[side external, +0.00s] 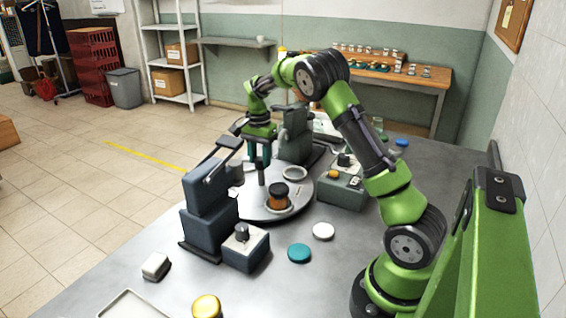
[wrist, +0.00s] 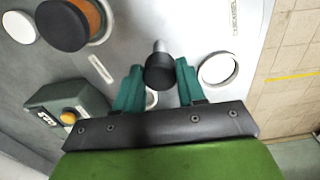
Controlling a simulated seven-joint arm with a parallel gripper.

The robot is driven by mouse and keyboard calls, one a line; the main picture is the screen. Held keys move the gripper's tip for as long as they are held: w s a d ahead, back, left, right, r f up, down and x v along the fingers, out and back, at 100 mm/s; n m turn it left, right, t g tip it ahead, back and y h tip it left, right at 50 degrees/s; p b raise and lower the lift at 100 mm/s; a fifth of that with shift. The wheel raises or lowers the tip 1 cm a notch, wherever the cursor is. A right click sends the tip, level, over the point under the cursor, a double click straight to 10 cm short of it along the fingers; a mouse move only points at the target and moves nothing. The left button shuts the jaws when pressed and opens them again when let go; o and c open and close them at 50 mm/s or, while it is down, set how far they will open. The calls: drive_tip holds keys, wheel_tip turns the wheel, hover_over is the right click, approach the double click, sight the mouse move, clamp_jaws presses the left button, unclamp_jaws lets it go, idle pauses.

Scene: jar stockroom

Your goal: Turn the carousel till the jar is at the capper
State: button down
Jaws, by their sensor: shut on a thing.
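The round grey carousel (side external: 246,207) lies flat on the table. An orange jar with a black lid (side external: 278,196) stands upright in a ring seat near its front edge; the jar (wrist: 82,14) also shows at the top left of the wrist view. My gripper (side external: 261,160) is over the carousel, its teal fingers pointing down. In the wrist view my gripper (wrist: 159,82) is shut on the black knob (wrist: 160,72) of an upright post. A blue station (side external: 208,190) stands left of the carousel and a dark green station (side external: 295,136) behind it; I cannot tell which is the capper.
A blue-grey box with a dark knob (side external: 245,248) stands in front, and a green box with a yellow button (side external: 341,190) at right. An empty ring seat (side external: 294,173) is on the disc. A teal lid (side external: 299,253) and white lid (side external: 323,231) lie on the table.

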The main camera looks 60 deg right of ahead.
drive_tip(key=shift+r+m, duration=0.1)
drive_tip(key=shift+m, duration=2.8)
drive_tip(key=shift+w+m, duration=0.1)
drive_tip(key=shift+m, duration=2.6)
drive_tip(key=c, duration=0.7)
unclamp_jaws()
drive_tip(key=shift+o, duration=0.2)
